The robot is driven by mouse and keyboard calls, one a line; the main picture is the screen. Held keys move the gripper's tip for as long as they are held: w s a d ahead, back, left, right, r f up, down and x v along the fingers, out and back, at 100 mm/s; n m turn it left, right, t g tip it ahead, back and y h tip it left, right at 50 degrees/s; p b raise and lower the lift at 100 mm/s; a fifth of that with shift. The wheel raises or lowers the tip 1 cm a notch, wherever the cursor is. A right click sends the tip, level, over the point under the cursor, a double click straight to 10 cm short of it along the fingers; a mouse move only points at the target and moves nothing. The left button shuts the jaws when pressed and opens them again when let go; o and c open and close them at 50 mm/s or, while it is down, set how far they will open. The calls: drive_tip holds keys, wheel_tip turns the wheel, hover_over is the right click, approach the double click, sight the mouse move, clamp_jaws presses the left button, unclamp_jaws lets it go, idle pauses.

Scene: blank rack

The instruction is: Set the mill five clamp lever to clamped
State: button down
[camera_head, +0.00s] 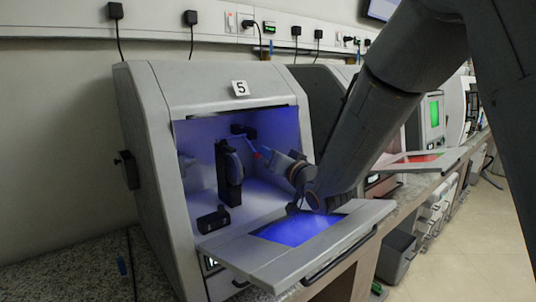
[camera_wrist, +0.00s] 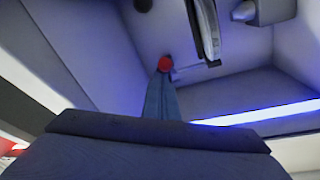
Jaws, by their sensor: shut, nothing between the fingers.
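Mill five (camera_head: 215,85) is the grey machine with the "5" plate, its front door folded down and its inside lit blue. My gripper (camera_head: 267,153) reaches through the opening into the chamber, its fingers shut with nothing between them. A small red knob (camera_head: 257,155), seemingly the clamp lever's end, shows right at the fingertips. In the wrist view the red knob (camera_wrist: 165,63) sits just beyond the tips of my shut fingers (camera_wrist: 162,78). I cannot tell whether they touch. The lever's shaft is mostly hidden, and its setting cannot be read.
A dark upright disc-like fixture (camera_head: 229,172) stands left of my gripper, with a small black block (camera_head: 213,219) lower in front. The open door (camera_head: 300,252) lies under my arm. More machines stand to the right along the bench.

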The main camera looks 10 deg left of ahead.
drive_tip(key=shift+r, duration=0.1)
wheel_tip(320, 180, up, 10)
drive_tip(key=b, duration=0.1)
idle(0.4)
